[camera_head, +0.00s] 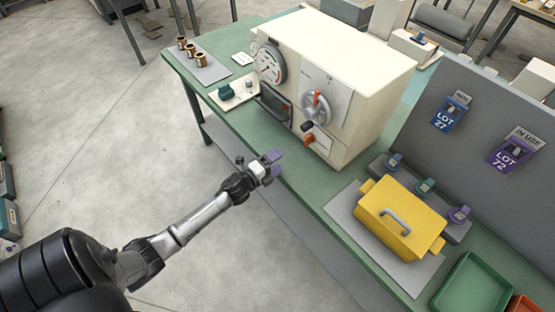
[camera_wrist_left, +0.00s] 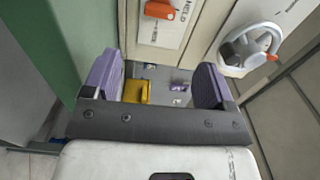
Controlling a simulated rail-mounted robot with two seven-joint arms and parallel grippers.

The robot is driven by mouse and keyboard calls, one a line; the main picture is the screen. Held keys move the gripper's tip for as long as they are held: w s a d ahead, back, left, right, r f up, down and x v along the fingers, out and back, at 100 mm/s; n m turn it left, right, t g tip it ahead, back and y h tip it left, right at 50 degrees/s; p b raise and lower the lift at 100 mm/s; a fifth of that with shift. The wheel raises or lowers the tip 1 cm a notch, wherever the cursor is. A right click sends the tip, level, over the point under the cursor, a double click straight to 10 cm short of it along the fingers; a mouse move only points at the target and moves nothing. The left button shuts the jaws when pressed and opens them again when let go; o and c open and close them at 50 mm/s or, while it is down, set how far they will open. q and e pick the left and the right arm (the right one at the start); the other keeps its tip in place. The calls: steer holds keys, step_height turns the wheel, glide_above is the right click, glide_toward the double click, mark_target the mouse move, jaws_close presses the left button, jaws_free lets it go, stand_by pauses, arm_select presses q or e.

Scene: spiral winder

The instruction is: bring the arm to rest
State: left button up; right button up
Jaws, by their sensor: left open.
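My left arm reaches in from the lower left in the head view. Its gripper (camera_head: 273,163), with purple fingers, is held by the front edge of the green bench, in front of the cream machine (camera_head: 345,60). In the left wrist view the two purple fingers (camera_wrist_left: 158,88) stand wide apart with nothing between them; the machine's front lies beyond. The machine carries a dial gauge (camera_head: 269,63), a handwheel (camera_head: 315,105) and an orange-red switch (camera_head: 309,140). The handwheel also shows in the wrist view (camera_wrist_left: 250,48). My right gripper is not in view.
A yellow lidded box (camera_head: 385,225) sits on a grey mat at the right of the bench (camera_head: 325,187). Several copper-coloured spools (camera_head: 191,49) stand at the far left end. A green tray (camera_head: 470,285) is at the lower right. A grey panel (camera_head: 480,90) holds lot tags.

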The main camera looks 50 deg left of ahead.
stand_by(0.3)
arm_select(q)
steer(key=s+d+n+g, duration=0.7)
steer(key=s+d+n, duration=0.15)
steer(key=s, duration=0.55)
steer(key=s+d+n+g, duration=0.8)
steer(key=s+d, duration=0.2)
steer(key=s, duration=0.5)
step_height(320, 180, up, 26)
steer(key=p, duration=2.7)
steer(key=shift+w+a+r+t, duration=0.15)
steer(key=shift+w+a+t, duration=0.1)
steer(key=shift+w+t, duration=0.05)
